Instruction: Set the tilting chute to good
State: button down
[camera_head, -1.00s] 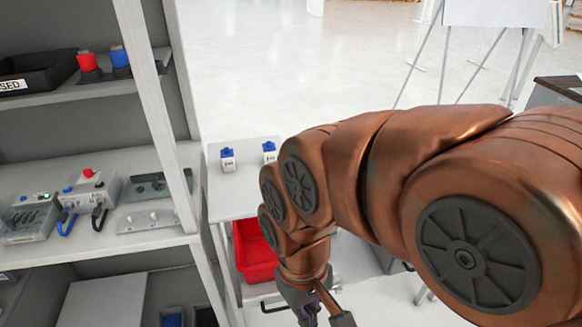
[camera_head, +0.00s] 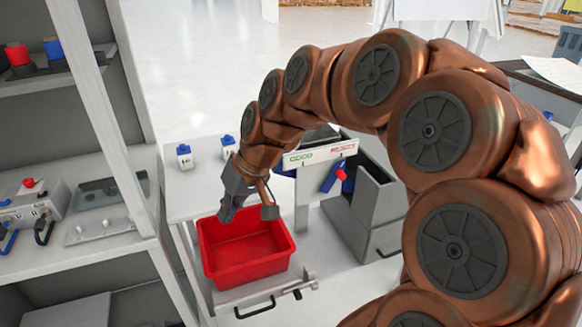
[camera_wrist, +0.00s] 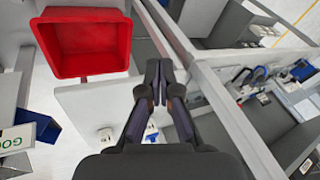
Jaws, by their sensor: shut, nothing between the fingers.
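The tilting chute stands right of my gripper in the head view. Its white sign board (camera_head: 318,153) reads GOOD in green at left and REJECT in red at right. A blue slanted part (camera_head: 330,178) with a red knob (camera_head: 341,174) sits below the REJECT end. Another blue piece shows below GOOD, partly hidden by my arm. My gripper (camera_head: 227,213) is shut and empty, pointing down over the red bin, left of the chute and apart from it. In the wrist view, its closed fingers (camera_wrist: 159,74) point away from the sign's corner (camera_wrist: 18,138).
The red bin (camera_head: 285,268) is empty on a low white stand. Two small white blocks with blue tops (camera_head: 184,158) stand on the white table behind. A grey open box (camera_head: 378,190) is right of the chute. Shelving (camera_head: 95,110) with devices fills the left.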

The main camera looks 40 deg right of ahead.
jog(key=w+d+f+m+t+h+b, duration=0.1)
jog(key=w+d+m+t+b, duration=0.1)
jog(key=d, duration=1.3)
jog(key=w+d+m+t+h+b, duration=0.1)
jog(key=w+d+m+t+b, duration=0.2)
jog(key=d, duration=1.3)
jog(key=shift+w+f+t+h, duration=0.4)
jog(key=shift+w+t, duration=0.5)
jog(key=shift+w, duration=0.35)
jog(key=d+p+x, duration=0.1)
jog(key=x, duration=0.9)
jog(key=shift+a, duration=0.5)
